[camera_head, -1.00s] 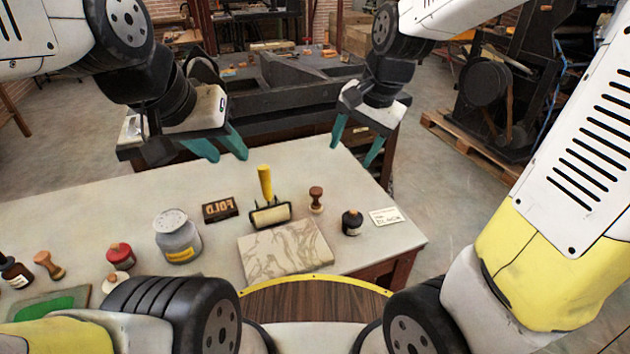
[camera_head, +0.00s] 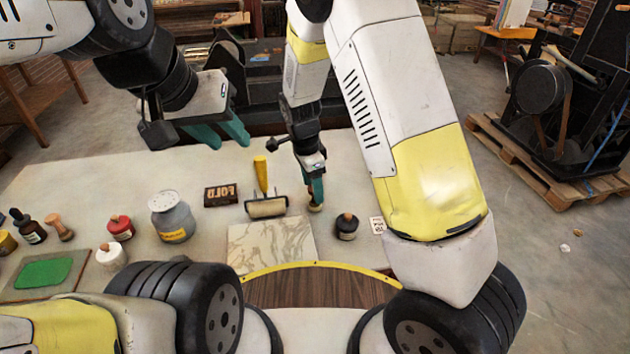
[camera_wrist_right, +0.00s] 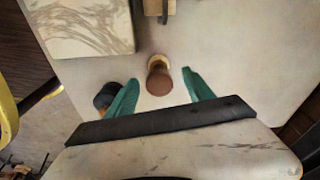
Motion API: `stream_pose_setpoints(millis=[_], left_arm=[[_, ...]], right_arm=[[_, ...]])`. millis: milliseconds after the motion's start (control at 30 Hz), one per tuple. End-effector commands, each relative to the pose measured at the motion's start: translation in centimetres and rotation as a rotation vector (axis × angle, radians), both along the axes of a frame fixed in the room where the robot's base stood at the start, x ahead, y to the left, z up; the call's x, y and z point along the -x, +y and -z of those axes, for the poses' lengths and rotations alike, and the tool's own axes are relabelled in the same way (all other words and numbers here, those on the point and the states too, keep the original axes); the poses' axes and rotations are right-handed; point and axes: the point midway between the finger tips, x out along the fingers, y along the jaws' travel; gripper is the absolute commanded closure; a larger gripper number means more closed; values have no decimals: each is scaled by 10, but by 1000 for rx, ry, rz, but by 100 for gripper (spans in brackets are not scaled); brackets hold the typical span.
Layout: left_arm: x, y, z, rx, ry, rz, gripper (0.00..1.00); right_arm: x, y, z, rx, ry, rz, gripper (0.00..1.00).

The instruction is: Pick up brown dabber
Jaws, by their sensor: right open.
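The brown dabber (camera_wrist_right: 159,80) stands on the table between the fingers of my right gripper (camera_wrist_right: 160,76) in the right wrist view, with a dark brown knob and a paler base. In the head view my right gripper (camera_head: 314,187) points down over it, and only the pale bottom of the dabber (camera_head: 316,208) shows. The right gripper is open; I cannot tell whether a finger touches the dabber. My left gripper (camera_head: 226,138) is open and empty above the back of the table. A second, lighter wooden dabber (camera_head: 60,230) stands at the far left.
A roller (camera_head: 266,207) with a yellow handle lies left of the right gripper, behind a marbled slab (camera_head: 272,247). A grey jar (camera_head: 172,217) and type block (camera_head: 222,194) are further left.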

Motion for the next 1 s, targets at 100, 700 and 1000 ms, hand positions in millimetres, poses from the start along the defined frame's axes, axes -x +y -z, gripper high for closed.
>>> stream_pose_setpoints(millis=[100, 700, 1000], left_arm=[[0, 0, 0, 0, 0, 0, 64], [0, 0, 0, 0, 0, 0, 64], [0, 0, 0, 0, 0, 0, 64]], right_arm=[[0, -5, 17, 2, 4, 0, 39], [-2, -9, 48, -1, 0, -2, 58], [-2, -8, 48, -1, 0, -2, 100]])
